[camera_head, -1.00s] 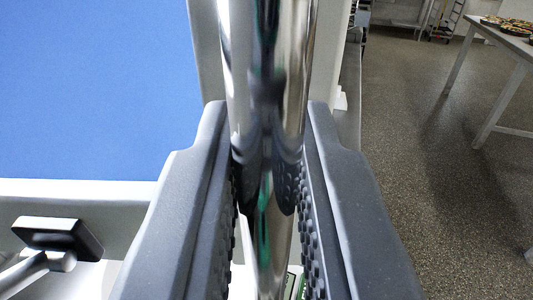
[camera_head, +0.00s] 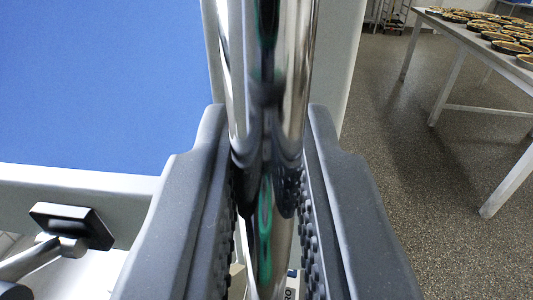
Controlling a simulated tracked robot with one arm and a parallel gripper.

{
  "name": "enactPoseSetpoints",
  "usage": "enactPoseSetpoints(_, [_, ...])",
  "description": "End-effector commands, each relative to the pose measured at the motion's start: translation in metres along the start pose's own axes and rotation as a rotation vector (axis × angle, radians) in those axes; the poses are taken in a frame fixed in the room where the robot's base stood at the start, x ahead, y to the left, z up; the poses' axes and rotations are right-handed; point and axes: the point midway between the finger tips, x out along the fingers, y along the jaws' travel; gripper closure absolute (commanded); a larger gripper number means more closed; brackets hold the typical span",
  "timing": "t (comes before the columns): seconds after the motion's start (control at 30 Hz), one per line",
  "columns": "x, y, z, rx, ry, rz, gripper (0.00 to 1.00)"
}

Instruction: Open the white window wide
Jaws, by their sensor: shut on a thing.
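The white window shows as a pale frame (camera_head: 105,183) around a flat blue pane (camera_head: 95,80) that fills the upper left. A shiny chrome vertical bar handle (camera_head: 265,60) runs down the middle of the view, in front of the frame's upright edge (camera_head: 335,60). My gripper (camera_head: 268,185) is shut on the chrome handle, with one dark grey ribbed finger on each side of it. The fingers and the handle hide part of the frame behind them.
A dark block on a metal rod (camera_head: 72,225) is at the lower left, by the frame's bottom edge. A white table (camera_head: 470,40) with several round dishes stands at the upper right. The speckled floor (camera_head: 400,200) on the right is clear.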

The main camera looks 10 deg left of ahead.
Motion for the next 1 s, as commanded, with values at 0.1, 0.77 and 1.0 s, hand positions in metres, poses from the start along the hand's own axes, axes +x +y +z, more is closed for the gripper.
enactPoseSetpoints(0.1, [-0.009, -0.001, 0.0, 0.0, 0.001, 0.002, 1.0])
enactPoseSetpoints(0.77, [-0.017, -0.002, 0.0, 0.001, 0.0, 0.003, 0.81])
enactPoseSetpoints(1.0, [-0.017, -0.002, 0.0, 0.001, 0.0, 0.003, 0.67])
